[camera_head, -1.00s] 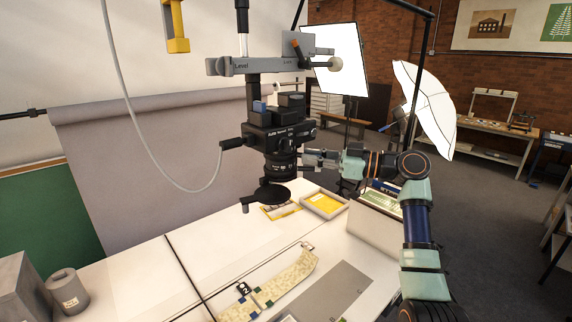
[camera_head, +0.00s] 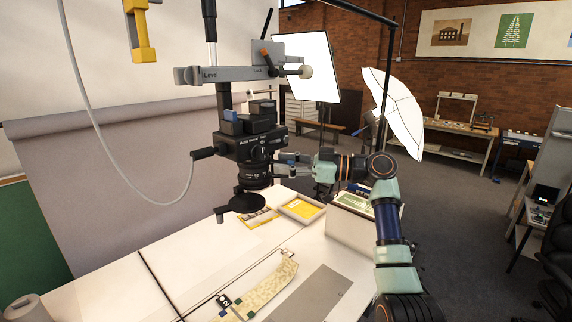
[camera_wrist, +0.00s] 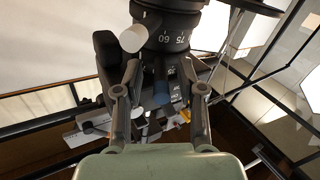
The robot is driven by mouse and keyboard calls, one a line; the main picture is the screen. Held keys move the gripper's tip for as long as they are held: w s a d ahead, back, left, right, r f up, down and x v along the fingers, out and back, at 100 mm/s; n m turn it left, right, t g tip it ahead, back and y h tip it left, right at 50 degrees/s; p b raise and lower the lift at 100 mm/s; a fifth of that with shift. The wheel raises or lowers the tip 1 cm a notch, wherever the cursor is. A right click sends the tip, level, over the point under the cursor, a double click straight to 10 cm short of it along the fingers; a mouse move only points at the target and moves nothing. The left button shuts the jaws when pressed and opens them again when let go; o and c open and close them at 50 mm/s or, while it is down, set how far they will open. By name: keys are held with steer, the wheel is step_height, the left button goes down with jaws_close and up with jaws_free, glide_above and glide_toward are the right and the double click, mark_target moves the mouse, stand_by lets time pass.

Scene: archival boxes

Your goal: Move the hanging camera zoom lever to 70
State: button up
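The black hanging camera (camera_head: 258,148) hangs lens-down from a grey bracket over the table. In the wrist view the lens ring (camera_wrist: 170,36) carries white numbers, with 60 and 75 readable. A pale cylindrical knob (camera_wrist: 133,38) sticks out of the lens at upper left. I cannot tell which one is the zoom lever, or whether a finger touches the peg.
A round black disc (camera_head: 246,203) hangs under the lens. A grey level bar (camera_head: 225,75) crosses above the camera. A cable (camera_head: 85,110) loops down at left. Below, the white table (camera_head: 110,285) holds a yellow-filled tray (camera_head: 302,209) and a patterned strip (camera_head: 262,290).

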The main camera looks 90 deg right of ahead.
steer(key=v, duration=1.2)
